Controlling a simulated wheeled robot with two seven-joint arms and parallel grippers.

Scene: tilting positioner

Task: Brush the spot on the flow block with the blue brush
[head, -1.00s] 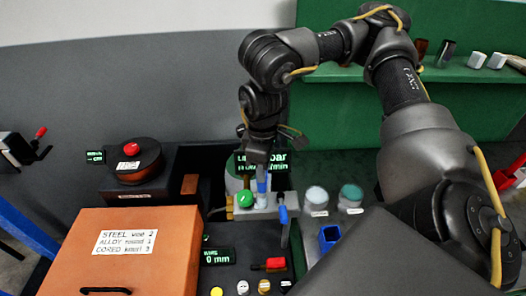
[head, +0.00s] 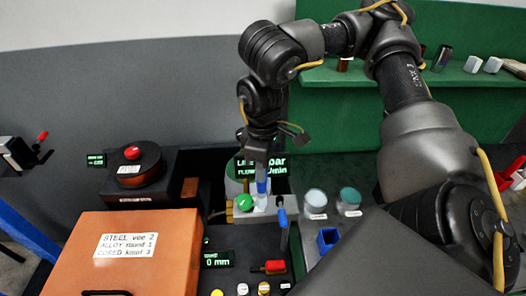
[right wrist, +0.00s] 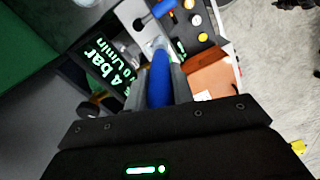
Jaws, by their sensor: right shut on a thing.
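My right gripper (head: 261,172) is shut on the blue brush, whose handle (right wrist: 159,80) stands between the fingers in the right wrist view. In the head view the brush (head: 262,186) points down, its lower end at the pale flow block (head: 270,205). I cannot tell whether the bristles touch the block. The block has a green round knob (head: 244,202) on its left. The spot is not visible; the brush and gripper cover part of the block. My left gripper is not in view.
A lit flow display (head: 262,167) stands behind the block. Two jars (head: 316,203) (head: 349,201) and a blue holder (head: 328,239) are to the right. An orange box (head: 125,250) fills the left front.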

